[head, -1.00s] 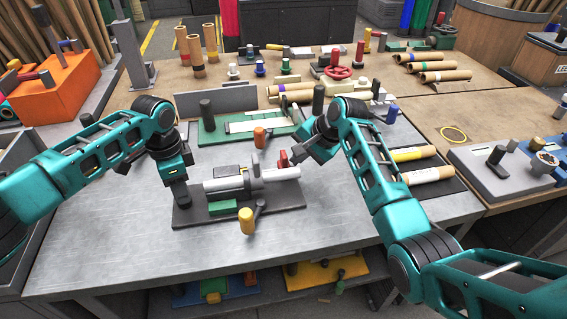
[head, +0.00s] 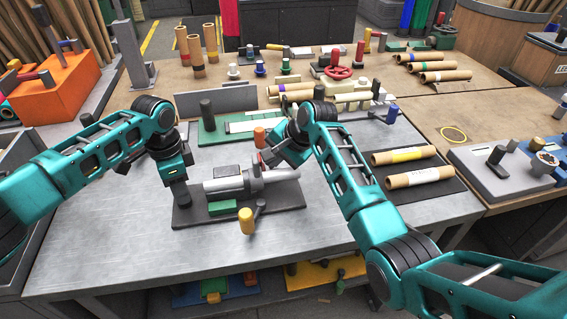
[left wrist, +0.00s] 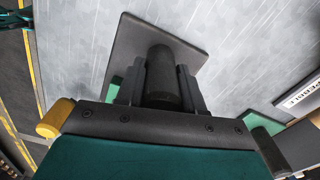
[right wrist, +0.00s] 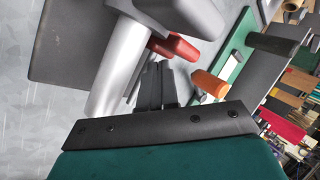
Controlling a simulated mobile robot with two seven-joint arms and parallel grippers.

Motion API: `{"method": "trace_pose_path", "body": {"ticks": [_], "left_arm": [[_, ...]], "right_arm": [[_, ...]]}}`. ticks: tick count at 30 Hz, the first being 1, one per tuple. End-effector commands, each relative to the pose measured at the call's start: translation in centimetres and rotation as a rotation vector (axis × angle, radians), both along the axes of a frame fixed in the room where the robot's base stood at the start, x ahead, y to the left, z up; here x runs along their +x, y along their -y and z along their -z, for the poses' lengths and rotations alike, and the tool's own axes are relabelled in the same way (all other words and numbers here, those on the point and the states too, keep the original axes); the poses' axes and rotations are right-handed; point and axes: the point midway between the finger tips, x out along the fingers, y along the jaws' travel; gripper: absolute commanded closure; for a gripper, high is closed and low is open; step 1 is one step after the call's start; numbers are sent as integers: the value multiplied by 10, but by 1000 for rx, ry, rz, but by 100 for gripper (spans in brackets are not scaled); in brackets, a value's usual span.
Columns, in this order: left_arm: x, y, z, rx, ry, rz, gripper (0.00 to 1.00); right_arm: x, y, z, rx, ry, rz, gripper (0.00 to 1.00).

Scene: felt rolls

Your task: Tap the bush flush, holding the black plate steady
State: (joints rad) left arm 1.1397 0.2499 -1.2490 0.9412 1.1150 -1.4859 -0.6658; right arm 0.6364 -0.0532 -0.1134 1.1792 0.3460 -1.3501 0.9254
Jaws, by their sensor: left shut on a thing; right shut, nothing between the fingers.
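The black plate (head: 285,200) lies on the metal bench and carries a dark grey housing (head: 256,184) with a pale silver cylinder (head: 225,185) running through it. I cannot tell for sure which part is the bush. A red piece (right wrist: 175,48) sits beside the cylinder near the housing; it is mostly hidden in the head view. My left gripper (head: 180,198) is shut on a black post (left wrist: 162,80) at the plate's left end. My right gripper (head: 268,160) is shut and empty, close to the red piece and cylinder; whether it touches them is unclear.
A green board (head: 208,136) lies behind. Cardboard rolls (head: 418,177) lie on a dark mat at right. The bench front is clear.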

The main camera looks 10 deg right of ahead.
Motion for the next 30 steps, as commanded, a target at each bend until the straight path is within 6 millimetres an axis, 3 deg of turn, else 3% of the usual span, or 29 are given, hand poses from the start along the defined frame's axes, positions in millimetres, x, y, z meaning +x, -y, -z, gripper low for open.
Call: {"method": "trace_pose_path", "body": {"ticks": [5, 30], "left_arm": [[-1, 0, 3, 2, -4, -1, 100], [-1, 0, 3, 1, -3, -2, 100]], "right_arm": [[0, 2, -3, 0, 1, 1, 100], [0, 2, -67, 0, 2, 2, 100]]}}
